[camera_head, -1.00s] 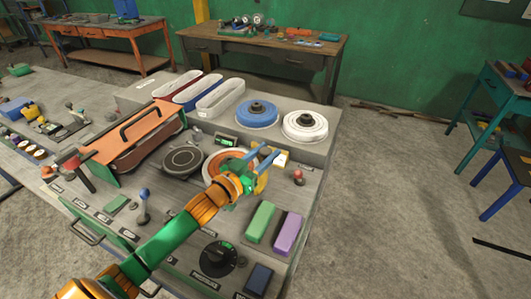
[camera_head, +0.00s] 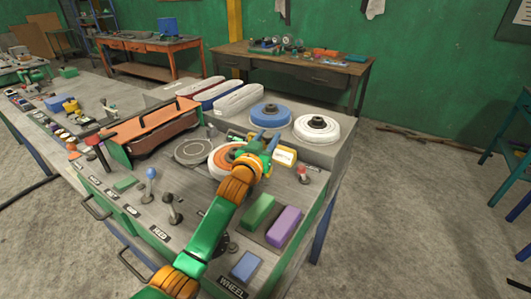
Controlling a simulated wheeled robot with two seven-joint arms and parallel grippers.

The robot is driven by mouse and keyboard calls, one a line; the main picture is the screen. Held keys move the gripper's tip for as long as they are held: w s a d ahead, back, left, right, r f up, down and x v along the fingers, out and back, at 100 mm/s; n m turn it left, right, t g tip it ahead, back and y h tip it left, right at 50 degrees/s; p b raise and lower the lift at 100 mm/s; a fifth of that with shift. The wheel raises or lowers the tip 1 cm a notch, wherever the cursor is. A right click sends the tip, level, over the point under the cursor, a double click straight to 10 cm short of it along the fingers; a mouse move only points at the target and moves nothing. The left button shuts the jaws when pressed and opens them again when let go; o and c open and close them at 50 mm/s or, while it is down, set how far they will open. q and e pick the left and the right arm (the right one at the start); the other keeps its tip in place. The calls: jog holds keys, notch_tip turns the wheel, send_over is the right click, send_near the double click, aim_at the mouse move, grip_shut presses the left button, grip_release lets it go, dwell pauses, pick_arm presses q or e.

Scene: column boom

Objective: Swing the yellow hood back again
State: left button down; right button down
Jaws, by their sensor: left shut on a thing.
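My left gripper (camera_head: 264,143) reaches in from the bottom, over the grey bench top. A small yellow piece with a pale face (camera_head: 285,156) shows just right of the fingers. It looks like part of the yellow hood, but I cannot tell the hood's full outline or angle. An orange and white wheel (camera_head: 222,158) lies just left of the gripper and partly behind it. My right gripper is not in view.
A red-knobbed lever (camera_head: 304,172) stands right of the gripper. Green (camera_head: 259,211) and purple (camera_head: 284,226) blocks lie nearer. Blue (camera_head: 270,116) and white (camera_head: 316,128) wheels stand behind. An orange cover with a handle (camera_head: 150,124) is at left. Open floor lies to the right.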

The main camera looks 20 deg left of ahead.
pick_arm(q)
jog(key=shift+w+n+y, duration=0.1)
jog(key=shift+n+y, duration=0.2)
jog(key=shift+w+a+r+n+y+b, duration=0.1)
jog(key=shift+w+a+n+y+b, duration=0.25)
jog(key=shift+y+b, duration=0.3)
jog(key=shift+c, duration=2.2)
grip_release()
